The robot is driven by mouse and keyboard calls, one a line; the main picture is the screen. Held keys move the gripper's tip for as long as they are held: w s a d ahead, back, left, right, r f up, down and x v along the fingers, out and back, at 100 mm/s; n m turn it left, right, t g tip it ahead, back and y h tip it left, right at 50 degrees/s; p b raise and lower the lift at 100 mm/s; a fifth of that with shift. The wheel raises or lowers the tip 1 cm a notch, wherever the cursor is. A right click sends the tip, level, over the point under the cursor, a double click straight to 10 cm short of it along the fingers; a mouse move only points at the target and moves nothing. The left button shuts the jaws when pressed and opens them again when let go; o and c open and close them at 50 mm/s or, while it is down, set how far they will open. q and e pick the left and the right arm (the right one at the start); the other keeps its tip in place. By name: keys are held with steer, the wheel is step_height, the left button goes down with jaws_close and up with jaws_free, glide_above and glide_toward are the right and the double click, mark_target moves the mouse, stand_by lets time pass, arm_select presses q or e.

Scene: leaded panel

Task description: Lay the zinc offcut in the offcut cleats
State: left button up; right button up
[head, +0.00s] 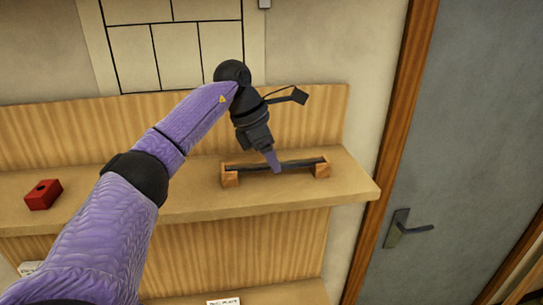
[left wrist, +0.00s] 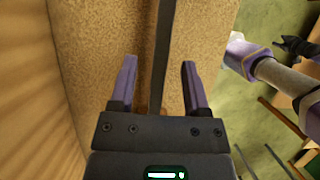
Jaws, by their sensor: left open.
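The zinc offcut shows as a dark, narrow strip (head: 300,163) lying across the offcut cleats, two small wooden blocks (head: 230,179) on the shelf at right of centre. The right-hand cleat (head: 321,169) holds the strip's other end. My left gripper (head: 276,167) is at the middle of the strip, fingers pointing down. In the left wrist view, my left gripper (left wrist: 158,70) is open, and the dark strip (left wrist: 162,50) runs between its two purple fingers, with a gap on each side. The gripper hides a short part of the strip in the head view.
The wooden shelf (head: 190,208) has a backboard behind it. A red block (head: 43,195) sits at its left. A leaded panel (head: 175,45) is on the wall above. A grey door (head: 460,150) stands at right. The shelf between red block and cleats looks clear where my arm does not cover it.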

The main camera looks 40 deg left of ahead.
arm_select(q)
steer(key=v, duration=0.9)
steer(key=shift+r, duration=0.35)
steer(key=shift+s+a, duration=0.1)
steer(key=shift+a, duration=0.05)
